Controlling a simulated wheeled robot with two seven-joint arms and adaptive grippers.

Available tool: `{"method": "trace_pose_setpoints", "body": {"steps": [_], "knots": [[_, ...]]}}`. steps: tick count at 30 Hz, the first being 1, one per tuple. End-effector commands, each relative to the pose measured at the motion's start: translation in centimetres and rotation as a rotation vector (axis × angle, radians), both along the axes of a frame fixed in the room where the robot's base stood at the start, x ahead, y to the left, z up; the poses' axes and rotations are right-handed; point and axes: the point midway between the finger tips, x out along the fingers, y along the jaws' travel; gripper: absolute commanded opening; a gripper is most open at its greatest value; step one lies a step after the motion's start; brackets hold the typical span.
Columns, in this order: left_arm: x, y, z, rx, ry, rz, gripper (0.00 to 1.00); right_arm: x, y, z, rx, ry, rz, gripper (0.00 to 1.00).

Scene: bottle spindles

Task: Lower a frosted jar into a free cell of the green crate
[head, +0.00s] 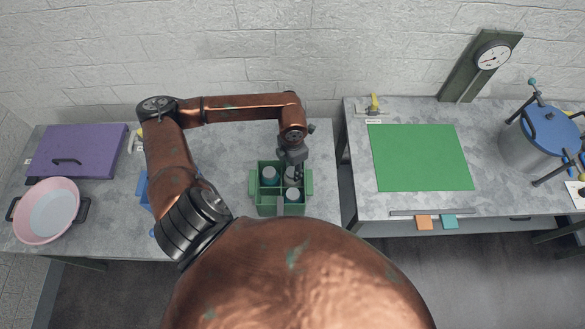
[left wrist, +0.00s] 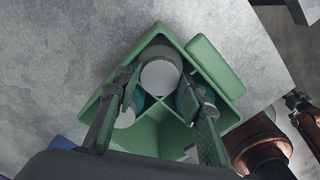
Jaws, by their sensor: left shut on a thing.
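The green crate (head: 266,209) stands on the left table in the head view, with dividers making cells. My left gripper (head: 292,158) points down over its back right cell. It is shut on a frosted jar (left wrist: 160,77), which shows between the fingers in the left wrist view (left wrist: 165,100). That jar is at the back right cell; I cannot tell whether it touches the floor. Another jar (head: 270,174) stands in the back left cell and one (head: 291,195) in the front right cell. The front left cell looks empty. My right gripper is not in view.
A pink basin (head: 47,212) and a purple board (head: 78,150) lie at the left. A blue thing (head: 144,190) is partly hidden behind my arm. The right table holds a green mat (head: 420,157), a gauge (head: 492,57) and a blue-lidded pot (head: 549,130). A gap separates the tables.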

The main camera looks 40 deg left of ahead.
Motion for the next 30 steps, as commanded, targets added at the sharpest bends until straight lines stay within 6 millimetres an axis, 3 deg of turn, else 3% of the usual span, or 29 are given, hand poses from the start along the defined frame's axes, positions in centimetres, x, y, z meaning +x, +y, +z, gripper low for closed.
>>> {"method": "trace_pose_setpoints", "body": {"steps": [12,13,21,30], "knots": [[0.02,-0.02,0.04,0.0,-0.001,0.0,0.0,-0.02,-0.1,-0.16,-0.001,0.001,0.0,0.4],[0.02,-0.01,0.04,0.0,-0.001,0.0,0.37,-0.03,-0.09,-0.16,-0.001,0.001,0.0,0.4],[0.03,0.02,0.03,0.001,-0.001,0.0,0.56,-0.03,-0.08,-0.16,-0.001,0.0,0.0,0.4],[0.01,0.05,-0.01,0.001,0.0,0.001,0.56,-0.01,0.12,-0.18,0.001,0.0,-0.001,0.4]]}}
